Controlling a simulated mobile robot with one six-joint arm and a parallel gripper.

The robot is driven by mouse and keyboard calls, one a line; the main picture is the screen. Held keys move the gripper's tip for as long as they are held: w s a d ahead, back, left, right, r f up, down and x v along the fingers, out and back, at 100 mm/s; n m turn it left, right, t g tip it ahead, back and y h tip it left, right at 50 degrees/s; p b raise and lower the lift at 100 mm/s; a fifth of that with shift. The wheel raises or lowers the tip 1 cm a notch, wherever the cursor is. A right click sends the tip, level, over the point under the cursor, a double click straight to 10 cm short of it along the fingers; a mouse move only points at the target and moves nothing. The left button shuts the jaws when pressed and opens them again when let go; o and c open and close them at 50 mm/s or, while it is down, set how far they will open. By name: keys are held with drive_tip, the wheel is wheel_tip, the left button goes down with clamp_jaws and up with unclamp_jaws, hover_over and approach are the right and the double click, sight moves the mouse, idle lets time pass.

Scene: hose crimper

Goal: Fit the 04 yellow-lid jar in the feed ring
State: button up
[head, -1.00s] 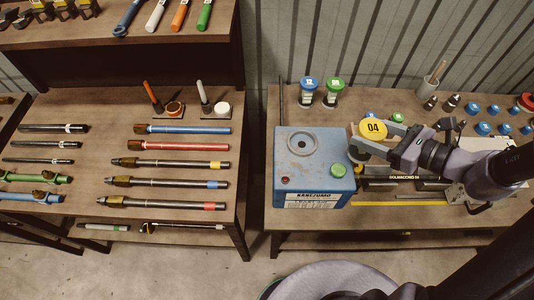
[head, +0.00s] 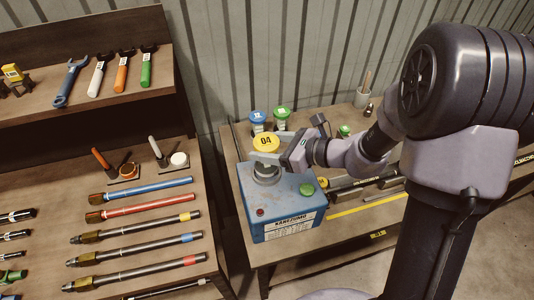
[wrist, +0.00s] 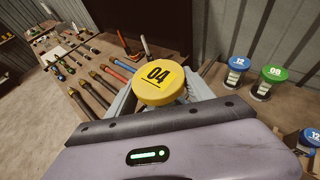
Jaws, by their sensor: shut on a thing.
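The yellow-lid jar marked 04 (head: 266,142) is upright in my gripper (head: 264,157), which is shut on it. In the wrist view the yellow lid (wrist: 162,84) shows between the two fingers. The blue crimper machine (head: 282,210) stands on the right bench. Its feed ring (head: 267,179) on the top face is directly under or around the jar's lower end. The fingers hide the jar's body, so I cannot tell whether it is inside the ring or just above it.
A blue-lid jar (head: 257,117) and a green-lid jar (head: 282,113) stand behind the machine. Hoses lie on the left bench (head: 213,262). A grey cup (head: 362,97) stands at the back right.

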wheel_tip(320, 180, down, 3)
drive_tip(key=shift+r, duration=0.15)
drive_tip(key=shift+s+b, duration=0.1)
drive_tip(key=shift+b, duration=0.3)
drive_tip(key=o, duration=1.6)
drive_tip(key=shift+c, duration=0.2)
